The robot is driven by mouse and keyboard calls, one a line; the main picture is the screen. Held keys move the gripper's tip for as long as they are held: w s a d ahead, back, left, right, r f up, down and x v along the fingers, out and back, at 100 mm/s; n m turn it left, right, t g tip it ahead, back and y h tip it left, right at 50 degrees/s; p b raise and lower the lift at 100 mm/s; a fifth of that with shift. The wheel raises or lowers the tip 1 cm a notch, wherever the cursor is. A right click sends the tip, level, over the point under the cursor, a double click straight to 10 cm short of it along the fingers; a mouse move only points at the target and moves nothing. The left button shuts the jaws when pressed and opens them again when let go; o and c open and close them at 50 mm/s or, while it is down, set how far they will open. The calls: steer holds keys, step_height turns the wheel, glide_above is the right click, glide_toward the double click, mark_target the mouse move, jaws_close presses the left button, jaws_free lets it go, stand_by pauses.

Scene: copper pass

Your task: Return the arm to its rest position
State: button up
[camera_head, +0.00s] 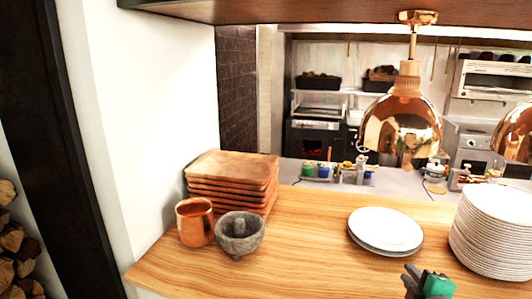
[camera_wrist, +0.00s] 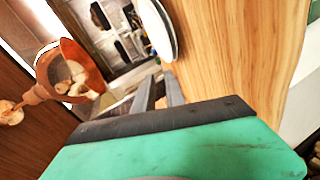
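My gripper (camera_head: 412,270) shows at the bottom right of the head view, over the front part of the wooden counter, with its green body below the dark fingers. In the wrist view the two grey fingers of my gripper (camera_wrist: 160,76) stand apart with a narrow gap, and nothing shows between them. The rest of my arm is out of view.
The wooden counter (camera_head: 310,232) carries plate stacks (camera_head: 385,226) (camera_head: 495,225), wooden trays (camera_head: 232,170), a copper cup (camera_head: 195,222) and a stone mortar (camera_head: 240,234). Copper lamps (camera_head: 400,120) hang above. A white wall (camera_head: 150,110) stands left. The counter's middle is clear.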

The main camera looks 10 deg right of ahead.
steer(key=w+a+f+m+g+y, duration=0.2)
steer(key=a+f+g+y, duration=0.15)
steer(key=a, duration=0.55)
steer(key=w+a+f+m+g+y, duration=0.1)
steer(key=w+a+f+g+y, duration=0.1)
steer(key=a+f, duration=0.5)
steer(key=s+a+f+m+g, duration=0.1)
steer(key=s+a+m+g, duration=0.25)
steer(key=a, duration=0.45)
steer(key=s+a+m+g, duration=0.2)
steer(key=s+a+m, duration=0.25)
steer(key=a, duration=0.25)
step_height(320, 180, down, 6)
steer(key=t+b, duration=0.1)
steer(key=b, duration=0.9)
steer(key=shift+w+f, duration=0.2)
steer(key=shift+w, duration=0.2)
